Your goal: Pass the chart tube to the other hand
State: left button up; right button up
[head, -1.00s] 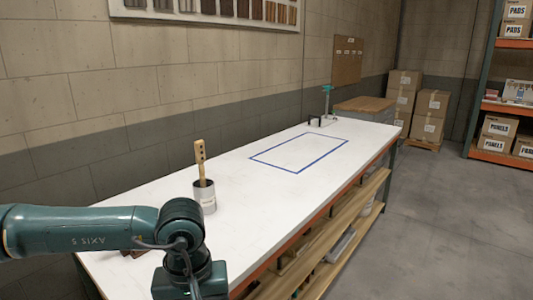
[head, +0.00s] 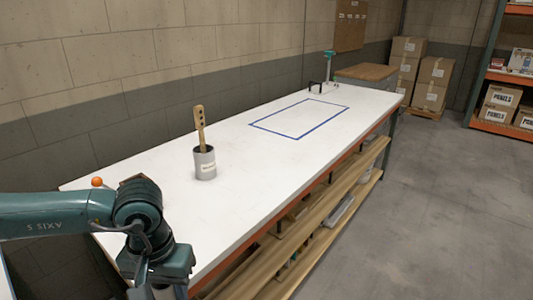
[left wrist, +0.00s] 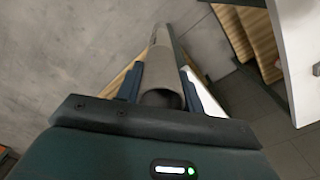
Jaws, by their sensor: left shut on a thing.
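The chart tube (left wrist: 158,62) is a long grey-brown tube in the left wrist view. It runs away from the wrist, its open near end towards the camera. My left gripper (left wrist: 161,80) is shut on it, with a dark finger on either side. In the head view my left arm comes in at the lower left, and its fingers and most of the tube are out of the picture. My right gripper is not in view.
A long white table (head: 240,205) bears a grey can (head: 205,166) with a wooden stick (head: 200,128) in it. A blue tape rectangle (head: 298,118) is empty. An orange ball (head: 97,182) shows behind my arm. Wooden shelves (head: 290,245) run below the tabletop.

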pick_arm(q)
jog(key=shift+w+a+n, duration=0.1)
jog(key=shift+a+n, duration=0.3)
jog(key=shift+a, duration=0.65)
